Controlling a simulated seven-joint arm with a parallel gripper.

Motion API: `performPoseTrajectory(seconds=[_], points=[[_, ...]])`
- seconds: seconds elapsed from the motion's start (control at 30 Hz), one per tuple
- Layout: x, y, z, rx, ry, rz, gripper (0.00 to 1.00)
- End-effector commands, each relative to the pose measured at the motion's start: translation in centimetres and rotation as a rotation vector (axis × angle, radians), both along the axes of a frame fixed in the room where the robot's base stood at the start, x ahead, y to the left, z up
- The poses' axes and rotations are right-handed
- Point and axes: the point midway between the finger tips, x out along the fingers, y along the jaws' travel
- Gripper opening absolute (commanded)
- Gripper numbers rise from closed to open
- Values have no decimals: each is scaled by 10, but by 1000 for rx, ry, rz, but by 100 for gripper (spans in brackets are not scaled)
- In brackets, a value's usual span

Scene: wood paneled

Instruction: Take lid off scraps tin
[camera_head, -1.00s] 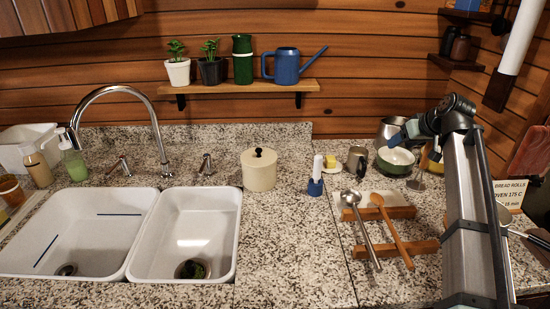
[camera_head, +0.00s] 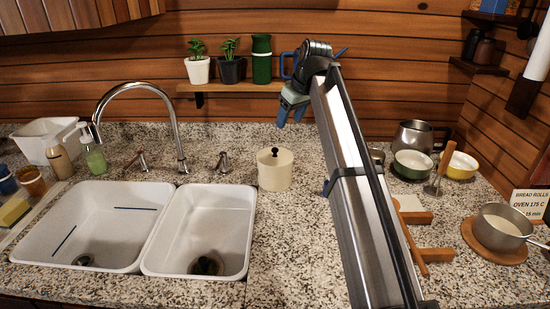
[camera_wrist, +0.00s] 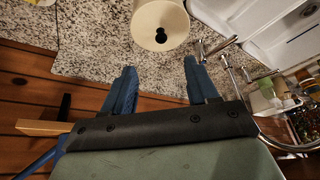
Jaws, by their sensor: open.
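The scraps tin (camera_head: 276,174) is a cream, round tin on the granite counter, right of the sinks. Its lid (camera_head: 274,155) is on top and carries a small black knob (camera_head: 274,151). In the wrist view the tin (camera_wrist: 152,14) shows at the top, its knob (camera_wrist: 161,35) just beyond the fingers. My gripper (camera_head: 290,115) is up in front of the back wall, above and to the right of the tin, pointing down. In the wrist view my gripper's blue fingers (camera_wrist: 162,76) are apart, with nothing between them and clear of the tin.
Two white sinks (camera_head: 208,218) and a chrome tap (camera_head: 178,120) lie left of the tin. Bowls (camera_head: 412,166) and a saucepan (camera_head: 497,226) stand at the right.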

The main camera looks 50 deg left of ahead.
Motion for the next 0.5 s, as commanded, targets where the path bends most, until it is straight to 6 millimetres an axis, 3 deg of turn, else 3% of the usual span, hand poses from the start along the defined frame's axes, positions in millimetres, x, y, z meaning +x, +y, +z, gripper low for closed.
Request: performPoseTrajectory(seconds=[0.27,0.5], points=[[-4,9,-14,-6,0,8,58],[-3,24,-50,-6,0,8,58]])
